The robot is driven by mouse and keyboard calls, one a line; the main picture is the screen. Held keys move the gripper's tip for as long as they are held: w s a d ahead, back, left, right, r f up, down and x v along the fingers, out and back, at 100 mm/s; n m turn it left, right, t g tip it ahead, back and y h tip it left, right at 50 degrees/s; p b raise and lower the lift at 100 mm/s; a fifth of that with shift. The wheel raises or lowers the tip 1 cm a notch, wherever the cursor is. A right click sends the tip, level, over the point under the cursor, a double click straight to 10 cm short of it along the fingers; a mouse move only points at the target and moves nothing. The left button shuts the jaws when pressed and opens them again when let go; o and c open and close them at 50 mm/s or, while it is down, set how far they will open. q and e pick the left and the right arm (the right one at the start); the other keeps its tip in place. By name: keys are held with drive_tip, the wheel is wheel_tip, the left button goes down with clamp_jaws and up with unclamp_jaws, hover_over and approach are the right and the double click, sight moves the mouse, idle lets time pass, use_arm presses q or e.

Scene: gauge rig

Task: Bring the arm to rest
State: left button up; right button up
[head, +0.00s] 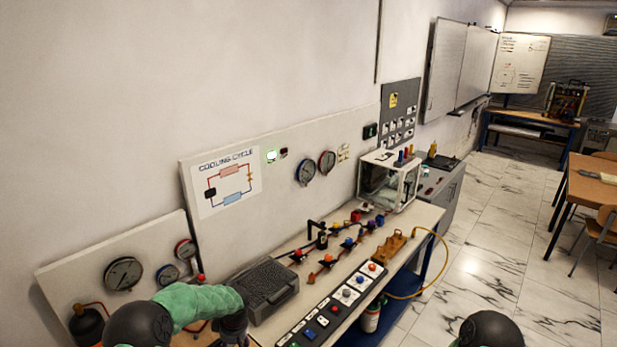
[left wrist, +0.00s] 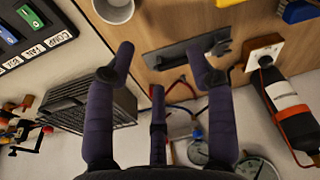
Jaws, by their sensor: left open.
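My left arm (head: 198,303), green with a black joint, comes in low at the left of the head view. Its dark gripper (head: 235,325) hangs by the near end of the workbench, partly cut off by the bottom edge. In the left wrist view my left gripper (left wrist: 160,58) has its purple fingers spread, with nothing between them. A flat grey piece (left wrist: 182,52) lies on the wooden top beyond the fingers; I cannot tell the gap. My right gripper does not show.
A grey ribbed case (head: 265,288) and a switch panel (head: 335,305) are close to the left gripper. A white cup (left wrist: 112,8) and a dark bottle (left wrist: 287,105) flank it in the wrist view. Gauges (head: 123,273) are on the panel behind. Floor (head: 490,260) is open at right.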

use_arm(q)
drive_tip(key=s+d+f+m+g+h, duration=0.1)
drive_tip(key=s+d+f+m+h, duration=0.15)
drive_tip(key=s+d+f, duration=0.45)
drive_tip(key=s+d+f+m+h, duration=0.2)
drive_tip(key=s+d+f+m, duration=0.15)
drive_tip(key=s, duration=0.45)
drive_tip(key=s+d+f+m+h, duration=0.1)
drive_tip(key=s, duration=0.8)
drive_tip(key=s+d+f+m, duration=0.2)
drive_tip(key=s, duration=0.7)
wheel_tip(320, 180, down, 20)
drive_tip(key=b, duration=2)
drive_tip(key=shift+t, duration=0.3)
